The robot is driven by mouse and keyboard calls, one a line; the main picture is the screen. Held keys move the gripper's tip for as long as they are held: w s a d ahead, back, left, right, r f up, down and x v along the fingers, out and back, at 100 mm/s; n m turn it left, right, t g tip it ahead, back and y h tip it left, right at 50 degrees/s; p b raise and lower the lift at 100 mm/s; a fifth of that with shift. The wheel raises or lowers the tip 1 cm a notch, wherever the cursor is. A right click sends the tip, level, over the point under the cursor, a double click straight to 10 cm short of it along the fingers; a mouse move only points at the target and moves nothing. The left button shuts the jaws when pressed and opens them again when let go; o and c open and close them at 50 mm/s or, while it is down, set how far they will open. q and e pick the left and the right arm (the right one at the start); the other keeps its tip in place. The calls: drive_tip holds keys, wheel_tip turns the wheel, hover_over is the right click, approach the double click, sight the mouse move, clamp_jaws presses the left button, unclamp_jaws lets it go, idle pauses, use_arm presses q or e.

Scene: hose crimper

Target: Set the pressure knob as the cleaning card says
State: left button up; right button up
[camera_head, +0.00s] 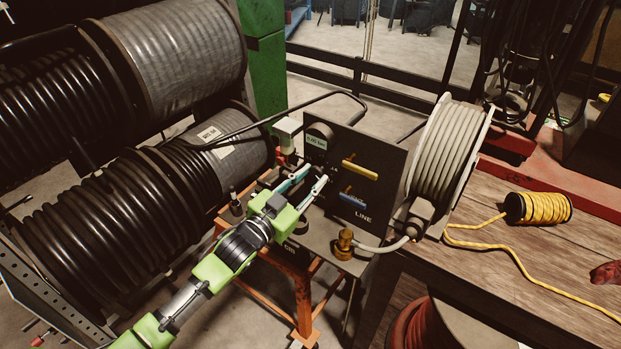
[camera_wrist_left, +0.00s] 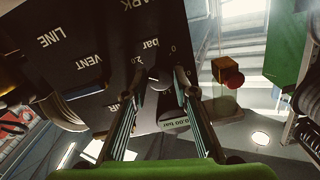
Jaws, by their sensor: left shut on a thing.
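The dark panel (camera_head: 385,150) stands on a small orange-legged stand. Its pressure knob (camera_wrist_left: 158,79) shows in the left wrist view, among marks "0", "2.0" and "bar". My left gripper (camera_head: 317,176) reaches the panel's left side. In the wrist view its fingertips (camera_wrist_left: 161,77) are on both sides of the knob, shut on it. In the head view the fingers hide the knob. The small display (camera_head: 316,142) seems to read 0.00 bar; it also shows in the wrist view (camera_wrist_left: 178,123). I cannot make out a cleaning card. My right gripper is not in view.
A yellow lever (camera_head: 360,170) and a blue lever (camera_head: 353,200) stick out of the panel. A hose reel (camera_head: 445,150) stands close on its right, a brass fitting (camera_head: 344,243) in front. Big hose drums (camera_head: 110,225) fill the left. A red button (camera_wrist_left: 234,79) sits beside the panel.

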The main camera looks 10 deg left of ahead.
use_arm(q)
drive_tip(key=shift+f+m, duration=0.15)
drive_tip(key=shift+m, duration=0.75)
drive_tip(key=o, duration=1)
drive_tip(key=shift+o, duration=0.2)
drive_tip(key=shift+a, duration=0.1)
drive_tip(key=v, duration=1.2)
